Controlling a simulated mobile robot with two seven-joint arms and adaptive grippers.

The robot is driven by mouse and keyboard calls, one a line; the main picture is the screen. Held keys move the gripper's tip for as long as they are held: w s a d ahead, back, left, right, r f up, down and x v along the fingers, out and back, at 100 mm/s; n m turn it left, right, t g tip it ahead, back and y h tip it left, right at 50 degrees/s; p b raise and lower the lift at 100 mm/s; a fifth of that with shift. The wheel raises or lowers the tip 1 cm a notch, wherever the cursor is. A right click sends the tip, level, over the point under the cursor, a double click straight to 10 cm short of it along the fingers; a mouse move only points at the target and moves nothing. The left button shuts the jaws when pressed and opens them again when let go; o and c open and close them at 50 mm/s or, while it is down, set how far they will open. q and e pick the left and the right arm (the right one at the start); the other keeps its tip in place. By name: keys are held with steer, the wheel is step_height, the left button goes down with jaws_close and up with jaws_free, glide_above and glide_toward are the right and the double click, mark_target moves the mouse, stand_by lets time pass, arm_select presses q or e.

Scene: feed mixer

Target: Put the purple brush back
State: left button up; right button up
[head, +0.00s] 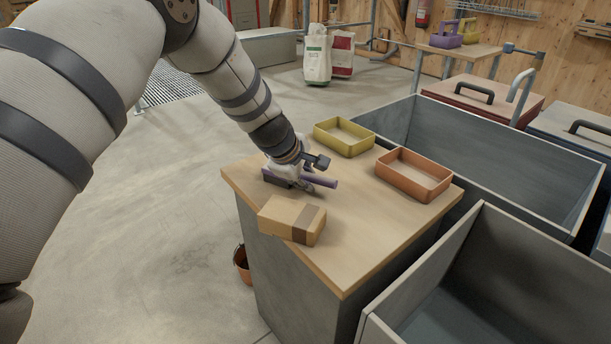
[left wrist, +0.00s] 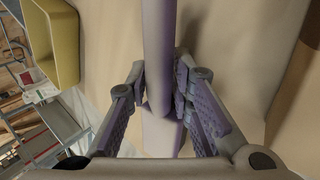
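The purple brush (head: 327,182) is at the back left part of the wooden-topped counter (head: 375,245), its handle pointing right and its dark bristles at the left end. My left gripper (head: 304,184) reaches down over it. In the left wrist view the purple handle (left wrist: 159,40) runs between the two fingers of the left gripper (left wrist: 160,88), and the pads press on it from both sides. I cannot tell whether the brush rests on the counter or is slightly above it. My right gripper is not in view.
A cardboard box (head: 292,220) sits just in front of the brush. A yellow tray (head: 344,138) and an orange tray (head: 413,175) stand behind and to the right. Open grey bins (head: 500,165) border the counter's right side. A bucket (head: 242,264) is on the floor at left.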

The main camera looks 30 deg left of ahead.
arm_select(q)
steer(key=shift+r, duration=0.3)
steer(key=p+v, duration=0.3)
steer(key=v, duration=0.9)
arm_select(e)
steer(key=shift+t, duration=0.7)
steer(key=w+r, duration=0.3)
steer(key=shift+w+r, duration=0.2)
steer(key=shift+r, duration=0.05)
arm_select(q)
steer(key=shift+f, duration=0.15)
